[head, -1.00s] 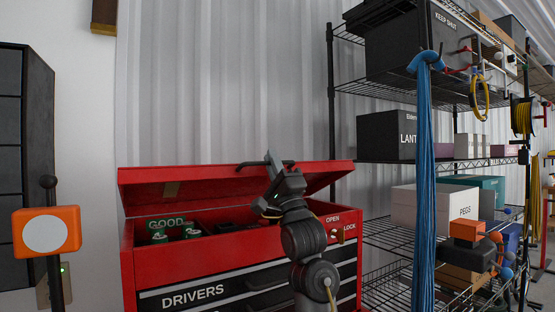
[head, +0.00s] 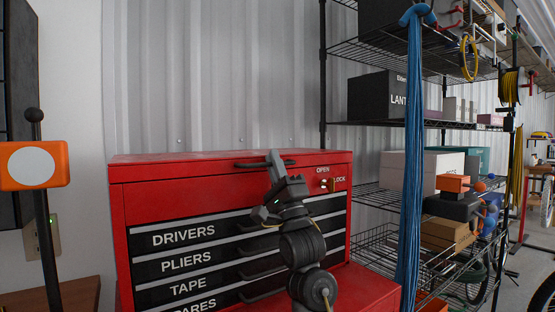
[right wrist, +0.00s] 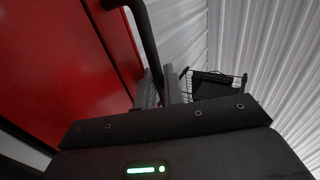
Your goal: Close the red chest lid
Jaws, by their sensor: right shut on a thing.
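The red chest (head: 130,208) stands in the middle of the head view, and its lid (head: 180,162) is down, its top nearly level and its front edge against the body. No gap shows between them. The black lid handle (head: 248,165) sits at the lid's front edge. My right gripper (head: 275,160) is at the handle, its fingers shut on it, and it hides part of the handle. In the right wrist view the black handle bar (right wrist: 142,38) runs down to the fingers (right wrist: 165,88) beside the red surface. My left gripper is not in view.
Drawers labelled DRIVERS (head: 185,237) and others fill the chest front. An OPEN/LOCK switch (head: 325,185) is at its right. A wire shelf (head: 440,123) with boxes and hanging blue cords (head: 412,170) stand close on the right. An orange block on a post (head: 62,165) is at left.

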